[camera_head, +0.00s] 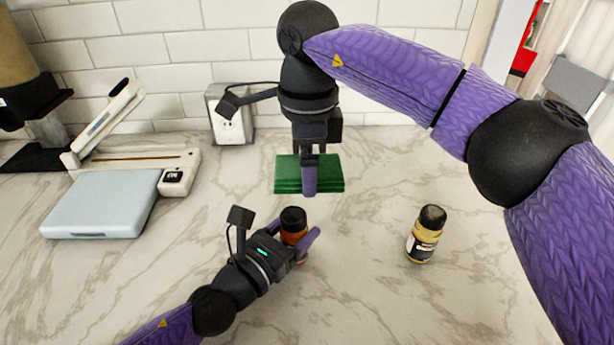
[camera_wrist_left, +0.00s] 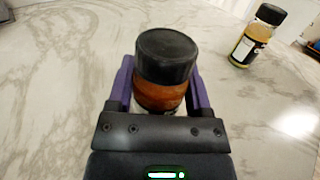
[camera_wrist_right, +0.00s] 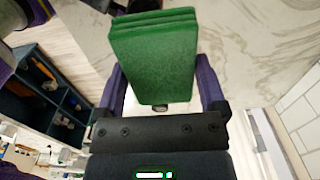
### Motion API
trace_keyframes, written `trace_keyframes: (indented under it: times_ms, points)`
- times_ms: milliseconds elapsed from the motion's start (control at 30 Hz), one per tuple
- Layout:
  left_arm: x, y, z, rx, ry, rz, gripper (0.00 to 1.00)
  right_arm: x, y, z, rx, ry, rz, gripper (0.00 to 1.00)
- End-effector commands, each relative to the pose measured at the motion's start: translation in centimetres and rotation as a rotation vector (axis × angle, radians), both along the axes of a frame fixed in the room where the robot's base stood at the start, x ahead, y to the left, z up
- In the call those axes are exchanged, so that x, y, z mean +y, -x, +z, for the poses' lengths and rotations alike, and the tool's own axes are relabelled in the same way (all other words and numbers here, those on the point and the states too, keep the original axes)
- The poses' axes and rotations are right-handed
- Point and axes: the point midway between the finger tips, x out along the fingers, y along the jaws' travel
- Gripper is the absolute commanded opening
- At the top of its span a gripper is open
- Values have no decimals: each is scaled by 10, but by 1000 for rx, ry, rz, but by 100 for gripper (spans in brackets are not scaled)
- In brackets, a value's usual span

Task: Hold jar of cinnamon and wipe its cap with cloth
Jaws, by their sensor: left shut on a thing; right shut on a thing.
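The cinnamon jar (camera_head: 292,224), reddish-brown with a black cap, stands upright on the marble counter at the lower middle. My left gripper (camera_head: 300,243) is shut around its body, and the left wrist view shows the jar (camera_wrist_left: 162,92) between the fingers with the cap (camera_wrist_left: 167,55) free above them. The green folded cloth (camera_head: 325,180) is behind the jar in the head view. My right gripper (camera_head: 309,180) points down and is shut on the cloth, which shows between its fingers in the right wrist view (camera_wrist_right: 152,60). The cloth is apart from the cap.
A second jar (camera_head: 424,235), yellowish with a black cap, stands to the right on the counter. A white-grey device (camera_head: 105,200) sits at the left. A wall outlet (camera_head: 231,115) is behind. The counter between the two jars is clear.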

Motion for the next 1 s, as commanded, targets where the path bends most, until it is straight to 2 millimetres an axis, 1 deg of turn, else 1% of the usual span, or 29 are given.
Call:
trace_keyframes:
  times_ms: [200,300,433,800,833,867,900,1000]
  points:
    - [0,0,0,0,0,0,0,0,0,20,-3,0,0,35]
    - [0,0,0,0,0,0,0,0,0,26,0,0,0,35]
    - [0,0,0,0,0,0,0,0,0,29,0,0,1,35]
    - [0,0,0,1,-1,0,0,0,0,29,0,0,0,35]
    - [0,0,0,1,-1,0,67,0,0,29,0,0,0,35]
    - [0,0,0,1,-1,0,73,0,0,29,0,0,0,35]
    - [0,0,0,1,-1,0,81,0,0,29,0,0,0,35]
    - [0,0,0,1,-1,0,100,0,0,29,0,0,0,35]
